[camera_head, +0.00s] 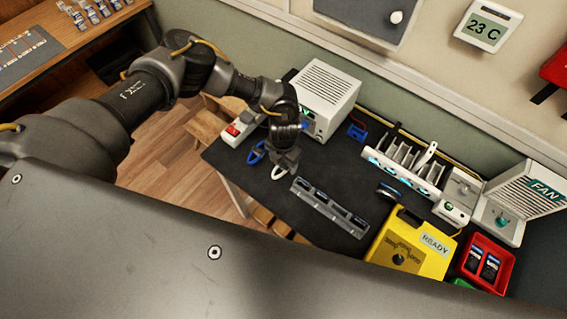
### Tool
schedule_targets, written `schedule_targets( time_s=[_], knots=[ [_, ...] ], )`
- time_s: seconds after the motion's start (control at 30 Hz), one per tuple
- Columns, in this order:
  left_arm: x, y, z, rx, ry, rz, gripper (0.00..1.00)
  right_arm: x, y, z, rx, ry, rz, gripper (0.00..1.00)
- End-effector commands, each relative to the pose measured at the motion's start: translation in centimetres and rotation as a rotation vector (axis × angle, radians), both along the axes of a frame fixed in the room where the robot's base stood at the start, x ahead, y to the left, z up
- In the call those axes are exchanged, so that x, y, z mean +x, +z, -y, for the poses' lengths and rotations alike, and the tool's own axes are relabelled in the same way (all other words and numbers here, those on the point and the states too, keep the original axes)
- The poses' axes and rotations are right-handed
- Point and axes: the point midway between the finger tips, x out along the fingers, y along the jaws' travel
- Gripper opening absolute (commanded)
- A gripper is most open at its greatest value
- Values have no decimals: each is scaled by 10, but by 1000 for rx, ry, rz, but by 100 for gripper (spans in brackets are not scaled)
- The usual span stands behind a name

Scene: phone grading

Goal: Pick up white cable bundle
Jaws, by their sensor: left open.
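The white cable bundle (278,173) lies on the dark worktop (232,159) near its left front edge. It shows as a small white loop just below my left gripper (285,160). The gripper points down and hides part of the bundle; its jaws are open. I cannot tell whether the fingers touch the bundle. A blue cable bundle (256,153) lies close beside it on the left. My right gripper is not in view.
A grey slotted rack (330,207) lies right of the gripper. A white vented box (325,92) stands behind it, with a red-switch power strip (241,128) to the left. A yellow READY box (408,250), red bin (484,262) and FAN unit (527,198) are further right.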

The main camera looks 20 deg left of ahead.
Motion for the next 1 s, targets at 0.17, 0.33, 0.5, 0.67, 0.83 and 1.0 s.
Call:
schedule_targets(
  time_s=[0.17,0.33,0.5,0.67,0.83,1.0],
  knots=[
    [0,-8,0,1,-1,0,65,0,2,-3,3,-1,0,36],
    [0,-8,0,0,-1,1,63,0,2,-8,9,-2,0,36],
    [0,-8,0,0,0,1,41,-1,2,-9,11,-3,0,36],
    [0,-8,0,0,0,1,20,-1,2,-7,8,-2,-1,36],
    [0,-7,0,0,0,1,17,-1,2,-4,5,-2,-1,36],
    [0,-5,0,-1,0,1,17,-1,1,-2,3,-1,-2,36]
  ],
)
